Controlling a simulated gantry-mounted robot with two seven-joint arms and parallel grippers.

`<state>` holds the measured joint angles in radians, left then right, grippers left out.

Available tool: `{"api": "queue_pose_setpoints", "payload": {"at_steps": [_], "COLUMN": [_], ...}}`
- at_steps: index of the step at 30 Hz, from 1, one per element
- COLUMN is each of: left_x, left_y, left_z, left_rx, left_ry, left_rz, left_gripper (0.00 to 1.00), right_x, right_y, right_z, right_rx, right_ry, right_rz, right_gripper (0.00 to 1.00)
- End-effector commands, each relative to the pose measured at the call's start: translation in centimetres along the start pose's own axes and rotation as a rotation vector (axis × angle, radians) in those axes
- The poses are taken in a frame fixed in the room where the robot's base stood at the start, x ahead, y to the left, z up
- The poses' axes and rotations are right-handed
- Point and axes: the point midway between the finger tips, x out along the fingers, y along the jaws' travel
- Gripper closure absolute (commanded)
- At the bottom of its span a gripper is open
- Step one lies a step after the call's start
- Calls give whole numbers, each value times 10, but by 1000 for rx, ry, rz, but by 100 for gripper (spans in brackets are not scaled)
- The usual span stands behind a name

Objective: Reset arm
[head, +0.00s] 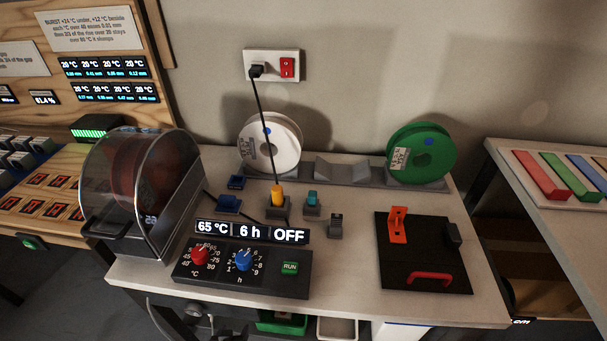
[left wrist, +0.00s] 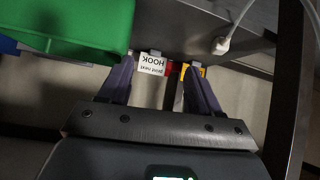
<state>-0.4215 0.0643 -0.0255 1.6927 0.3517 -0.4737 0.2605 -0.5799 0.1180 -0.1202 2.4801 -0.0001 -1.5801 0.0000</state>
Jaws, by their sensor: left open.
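My left gripper (left wrist: 158,68) shows in the left wrist view with its two dark fingers spread apart. Nothing is held between them. A white tag (left wrist: 151,64) reading "HOOK print next" shows upside down beyond the fingertips, with small red and yellow pieces beside it. I cannot tell how far the tag is from the fingers. In the head view, dark parts of my left arm show at the bottom edge, below the bench front, and the jaws are not clear there. My right gripper is in neither view.
A green bin (left wrist: 70,30) is close at upper left of the wrist view; a white plug and cable (left wrist: 222,44) are at right. The bench (head: 340,302) holds a dryer (head: 140,190), control box (head: 240,272), white spool (head: 270,143), green spool (head: 421,152) and black plate (head: 425,277).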

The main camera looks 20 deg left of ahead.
Motion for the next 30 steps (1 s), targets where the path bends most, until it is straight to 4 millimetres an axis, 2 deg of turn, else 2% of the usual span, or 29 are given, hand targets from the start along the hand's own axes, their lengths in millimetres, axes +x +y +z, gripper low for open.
{"api": "queue_pose_setpoints", "payload": {"at_steps": [3,7,12,17,18,19,26,30], "left_x": [-46,-103,-171,-230,-244,-250,-285,-314], "left_y": [37,63,76,74,72,73,76,78], "left_z": [-15,-24,-32,-38,-43,-53,-93,-126], "left_rx": [102,242,413,563,593,586,581,579], "left_ry": [-146,-286,-411,-499,-515,-514,-514,-513], "left_rz": [96,179,246,282,286,284,282,282], "left_gripper": [37,37,37,37,37,37,37,37], "right_x": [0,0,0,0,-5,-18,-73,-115], "right_y": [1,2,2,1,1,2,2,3], "right_z": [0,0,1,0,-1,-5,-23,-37], "right_rx": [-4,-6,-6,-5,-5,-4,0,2], "right_ry": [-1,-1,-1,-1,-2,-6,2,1], "right_rz": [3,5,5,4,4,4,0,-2], "right_gripper": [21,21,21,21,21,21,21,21]}}
